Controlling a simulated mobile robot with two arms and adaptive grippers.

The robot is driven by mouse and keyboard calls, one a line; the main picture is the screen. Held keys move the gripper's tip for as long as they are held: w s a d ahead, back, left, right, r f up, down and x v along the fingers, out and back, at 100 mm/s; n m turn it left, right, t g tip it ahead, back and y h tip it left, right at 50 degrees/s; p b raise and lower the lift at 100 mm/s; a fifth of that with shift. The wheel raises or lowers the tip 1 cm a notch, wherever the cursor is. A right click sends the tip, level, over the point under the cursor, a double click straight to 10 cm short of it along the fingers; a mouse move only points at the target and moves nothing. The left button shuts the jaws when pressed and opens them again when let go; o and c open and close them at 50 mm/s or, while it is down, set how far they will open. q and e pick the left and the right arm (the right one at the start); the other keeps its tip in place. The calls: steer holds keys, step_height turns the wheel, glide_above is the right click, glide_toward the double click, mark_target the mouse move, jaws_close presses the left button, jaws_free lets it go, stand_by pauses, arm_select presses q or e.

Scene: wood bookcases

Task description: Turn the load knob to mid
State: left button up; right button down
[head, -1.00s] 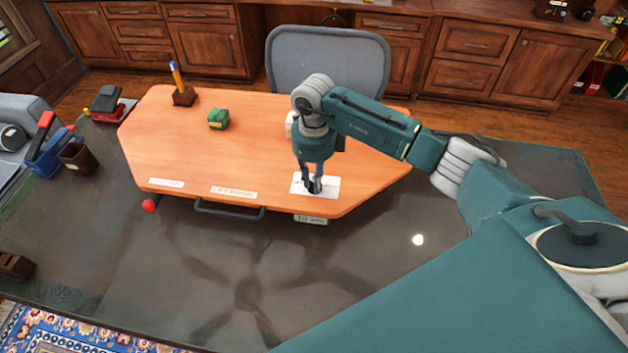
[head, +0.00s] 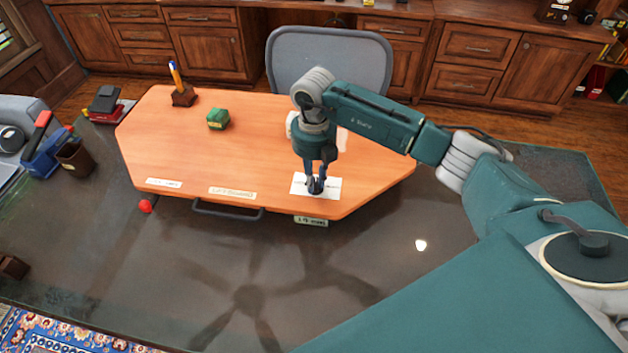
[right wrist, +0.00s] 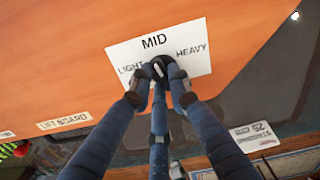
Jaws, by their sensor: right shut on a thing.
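The load knob (right wrist: 161,67) is small and black, on a white label plate (right wrist: 198,53) marked LIGHT at left, MID at top and HEAVY at right. The plate (head: 330,186) lies near the front right edge of the orange board. My right gripper (right wrist: 160,76) is shut on the knob and points down onto the plate. In the head view this gripper (head: 315,188) hides most of the knob. I cannot tell which word the knob points to. My left gripper is not in view.
The orange board (head: 250,150) has a LIFT BOARD label (head: 232,193) and a dark handle (head: 228,211) at its front. A green block (head: 218,119) and a pen holder (head: 184,95) stand on it. A red ball (head: 146,206) is at the front left.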

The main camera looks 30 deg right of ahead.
steer(key=shift+w+d+r+m, duration=0.1)
steer(key=shift+w+m, duration=0.05)
steer(key=shift+m, duration=0.95)
steer(key=c, duration=1.6)
jaws_free()
steer(key=shift+c, duration=0.2)
step_height(320, 180, up, 12)
